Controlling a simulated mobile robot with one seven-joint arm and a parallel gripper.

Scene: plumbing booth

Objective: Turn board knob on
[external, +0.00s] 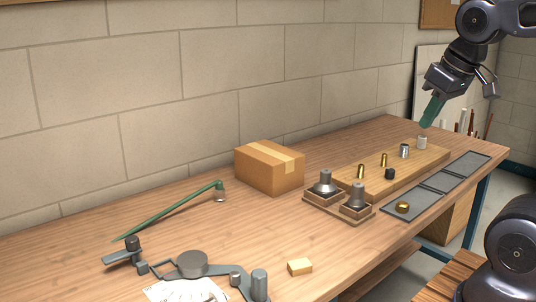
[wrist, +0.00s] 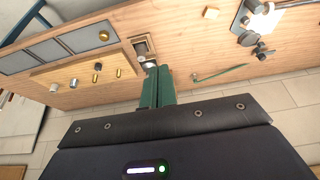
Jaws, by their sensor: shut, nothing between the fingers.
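A wooden board (external: 385,183) lies on the workbench with several small fittings standing on it. They include a black knob (external: 390,173), two brass posts (external: 361,171), a silver cylinder (external: 404,151) and a pale cylinder (external: 422,142) at the far end. In the wrist view the board (wrist: 85,76) is at the upper left, with the black knob (wrist: 98,66) near its edge. I cannot tell which fitting is the board knob. My gripper (external: 425,125) has green fingers, shut and empty, above the far end of the board. The fingers also show in the wrist view (wrist: 158,68).
Grey trays (external: 440,185) with a brass ball (external: 402,207) lie along the front edge. Wooden holders with metal pieces (external: 338,203) stand beside the board. A cardboard box (external: 270,167) and green rod (external: 170,210) lie farther left. A block wall runs behind the bench.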

